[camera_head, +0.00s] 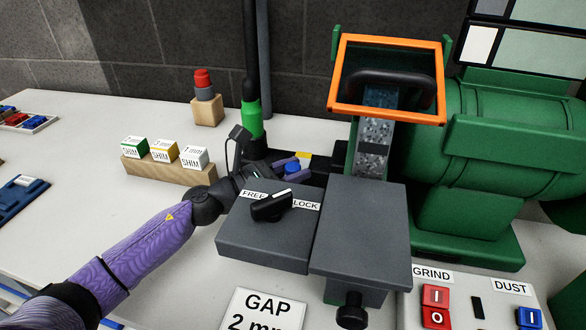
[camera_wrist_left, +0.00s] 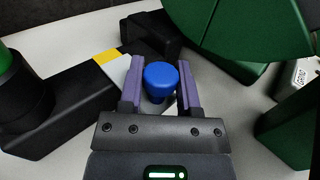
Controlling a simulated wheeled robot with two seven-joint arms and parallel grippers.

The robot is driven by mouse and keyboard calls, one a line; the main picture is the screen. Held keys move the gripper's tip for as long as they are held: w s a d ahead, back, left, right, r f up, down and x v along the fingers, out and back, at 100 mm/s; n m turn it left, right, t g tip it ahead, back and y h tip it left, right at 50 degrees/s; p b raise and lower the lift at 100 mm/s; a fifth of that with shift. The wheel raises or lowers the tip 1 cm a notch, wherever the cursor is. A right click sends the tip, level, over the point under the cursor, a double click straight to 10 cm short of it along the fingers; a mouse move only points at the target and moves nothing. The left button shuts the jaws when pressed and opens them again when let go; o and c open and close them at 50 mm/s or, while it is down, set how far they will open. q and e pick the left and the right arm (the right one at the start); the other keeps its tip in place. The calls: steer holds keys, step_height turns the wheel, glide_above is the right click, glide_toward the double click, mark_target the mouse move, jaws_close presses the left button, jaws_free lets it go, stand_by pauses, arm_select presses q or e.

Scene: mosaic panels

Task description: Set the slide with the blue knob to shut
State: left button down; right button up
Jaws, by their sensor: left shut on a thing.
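The slide's round blue knob (camera_head: 292,168) is behind the grey box with the FREE/LOCK label. My left gripper (camera_head: 299,167) reaches it from the left, with one purple finger on each side. In the left wrist view the blue knob (camera_wrist_left: 160,77) is between the fingers of my left gripper (camera_wrist_left: 160,80), which is shut on it. The slide's track is partly hidden by my gripper. My right gripper is not in view.
A black lever (camera_head: 271,206) sits on the grey box (camera_head: 262,240) in front. The green grinder (camera_head: 500,140) with an orange-framed guard (camera_head: 388,119) stands right. A black pipe with a green band (camera_head: 250,118) rises behind my gripper. A wooden shim block (camera_head: 165,172) is left.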

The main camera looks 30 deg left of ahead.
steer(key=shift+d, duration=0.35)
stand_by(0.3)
arm_select(q)
steer(key=w+b, duration=0.1)
steer(key=w, duration=0.1)
steer(key=w+a+b, duration=0.1)
steer(key=w+b, duration=0.1)
steer(key=shift+w+a+f, duration=0.1)
steer(key=shift+w+f, duration=0.1)
steer(key=shift+r, duration=0.15)
steer(key=shift+a+r, duration=0.1)
steer(key=shift+r, duration=0.05)
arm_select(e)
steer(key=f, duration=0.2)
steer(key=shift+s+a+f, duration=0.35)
arm_select(q)
steer(key=shift+c, duration=1.6)
jaws_free()
steer(key=shift+w, duration=0.25)
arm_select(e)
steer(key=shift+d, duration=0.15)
